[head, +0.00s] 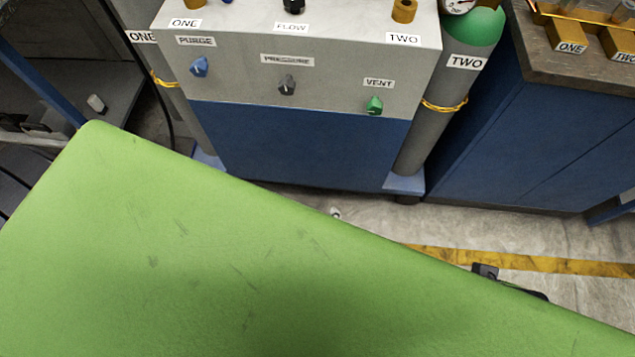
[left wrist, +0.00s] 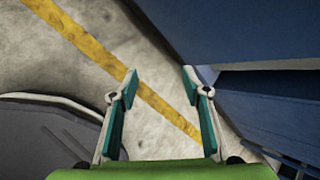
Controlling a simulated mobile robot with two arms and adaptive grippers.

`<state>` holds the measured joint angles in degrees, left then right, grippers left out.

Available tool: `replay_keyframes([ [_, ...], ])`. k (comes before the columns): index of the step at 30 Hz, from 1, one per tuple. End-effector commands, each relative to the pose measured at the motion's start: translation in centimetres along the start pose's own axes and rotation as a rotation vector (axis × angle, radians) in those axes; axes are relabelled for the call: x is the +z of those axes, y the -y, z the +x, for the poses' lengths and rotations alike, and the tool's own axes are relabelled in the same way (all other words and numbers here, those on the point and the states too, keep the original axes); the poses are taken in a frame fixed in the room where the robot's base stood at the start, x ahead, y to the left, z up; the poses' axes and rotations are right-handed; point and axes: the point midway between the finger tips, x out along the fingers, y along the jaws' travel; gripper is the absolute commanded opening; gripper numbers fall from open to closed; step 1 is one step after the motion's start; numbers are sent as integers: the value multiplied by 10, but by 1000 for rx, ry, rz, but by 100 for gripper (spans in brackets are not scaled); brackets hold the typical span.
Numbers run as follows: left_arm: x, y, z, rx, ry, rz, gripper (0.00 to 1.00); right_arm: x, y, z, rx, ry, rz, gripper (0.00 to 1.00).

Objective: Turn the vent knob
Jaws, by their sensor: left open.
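The vent knob (head: 375,105) is a small green knob on the lower right of the grey panel (head: 330,98), just under the VENT label (head: 378,83). It shows only in the head view, and nothing touches it there. My left gripper (left wrist: 161,72) shows in the left wrist view with its two teal-padded fingers apart. Nothing is between them; they point over the concrete floor with its yellow stripe. I cannot make out either gripper in the head view.
A blue PURGE knob (head: 199,67) and a grey PRESSURE knob (head: 287,85) share the panel. A gas cylinder labelled TWO (head: 428,130) stands right of the panel. A blue cabinet (head: 545,140) stands further right. A large green part of my body fills the lower head view.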

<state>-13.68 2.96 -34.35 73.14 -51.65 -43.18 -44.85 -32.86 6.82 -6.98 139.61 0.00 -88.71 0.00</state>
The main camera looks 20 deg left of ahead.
Motion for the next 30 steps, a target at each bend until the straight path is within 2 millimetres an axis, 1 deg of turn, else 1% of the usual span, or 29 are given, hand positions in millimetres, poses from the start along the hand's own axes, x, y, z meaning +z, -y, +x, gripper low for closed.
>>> replay_keyframes([
  [1, 1, -8, -1, 21, -11, -29, 43, -2, 0, -6, 0, 0, 0, 43],
  [3, 0, -18, 0, 43, -24, -66, 43, -3, 0, -8, 0, 0, 0, 43],
  [6, -1, -28, 1, 67, -37, -107, 43, -3, 0, -11, 0, 0, 0, 43],
  [9, -1, -35, 2, 80, -45, -132, 43, -4, 0, -12, 0, 0, 0, 43],
  [13, -2, -38, 2, 88, -48, -144, 43, -4, 0, -12, 0, 0, 0, 43],
  [30, -2, -39, 2, 90, -49, -148, 43, -4, 0, -10, 0, 2, 0, 43],
])
